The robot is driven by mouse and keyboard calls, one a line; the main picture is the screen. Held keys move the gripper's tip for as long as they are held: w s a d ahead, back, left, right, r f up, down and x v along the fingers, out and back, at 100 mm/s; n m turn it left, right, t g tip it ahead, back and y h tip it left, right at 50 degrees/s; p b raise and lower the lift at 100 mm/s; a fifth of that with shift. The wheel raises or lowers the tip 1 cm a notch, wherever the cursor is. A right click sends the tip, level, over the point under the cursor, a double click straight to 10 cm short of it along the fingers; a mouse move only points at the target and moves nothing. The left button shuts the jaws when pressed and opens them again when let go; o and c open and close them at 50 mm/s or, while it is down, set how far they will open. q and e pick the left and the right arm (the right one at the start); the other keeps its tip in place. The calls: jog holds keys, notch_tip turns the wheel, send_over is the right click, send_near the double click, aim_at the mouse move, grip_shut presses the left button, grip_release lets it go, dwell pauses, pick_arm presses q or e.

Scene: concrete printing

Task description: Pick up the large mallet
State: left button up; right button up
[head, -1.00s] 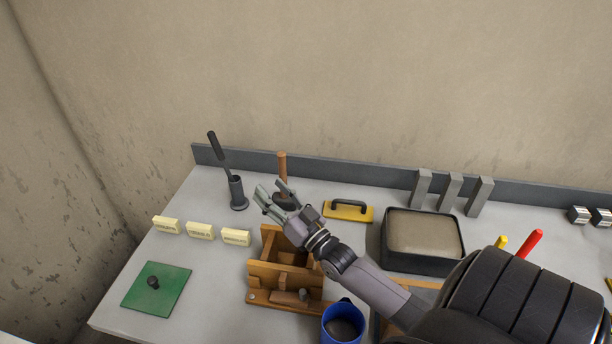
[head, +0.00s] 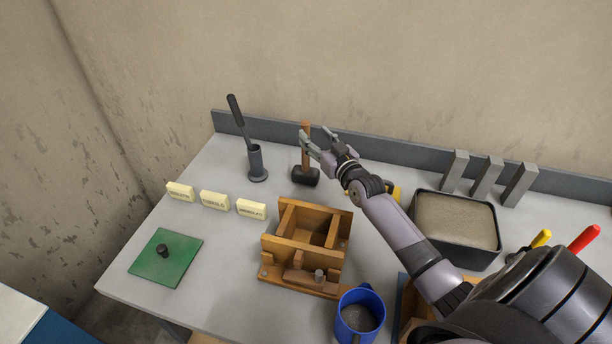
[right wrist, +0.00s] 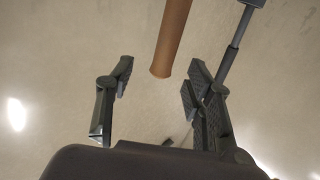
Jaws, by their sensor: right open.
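The large mallet (head: 306,177) stands upright on its black head near the back of the grey bench, its brown wooden handle pointing up. My right gripper (head: 316,136) is open and empty at the upper part of the handle, its fingers pointing to the back left. In the right wrist view, the handle (right wrist: 171,40) comes down from the top and its rounded end shows in line with the gap between the open fingers (right wrist: 158,82). I cannot tell whether the handle is inside the gap or beyond it. My left gripper is not in view.
A dark tool in a cylindrical holder (head: 256,164) stands left of the mallet. A wooden mould (head: 330,262), cream labelled blocks (head: 214,200), a green plate (head: 150,270), a blue mug (head: 350,328) and a filled tray (head: 424,246) surround it. A low grey ledge runs behind.

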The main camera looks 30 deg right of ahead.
aim_at(309, 127)
jog(key=shift+w+r, duration=0.1)
jog(key=shift+w, duration=0.15)
jog(key=shift+w+a, duration=0.1)
jog(key=shift+w, duration=0.15)
jog(key=w+b, duration=0.2)
jog(key=w, duration=0.2)
jog(key=shift+w+r+b, duration=0.15)
jog(key=shift+w+b, duration=0.05)
jog(key=shift+b, duration=0.15)
jog(key=shift+w, duration=0.15)
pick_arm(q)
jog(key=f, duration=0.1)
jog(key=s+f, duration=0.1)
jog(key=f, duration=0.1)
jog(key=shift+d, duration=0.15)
pick_arm(e)
jog(key=shift+r, duration=0.15)
jog(key=shift+c, duration=0.4)
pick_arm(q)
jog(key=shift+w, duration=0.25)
pick_arm(e)
grip_shut()
jog(key=shift+d+r, duration=0.15)
jog(key=shift+d, duration=0.05)
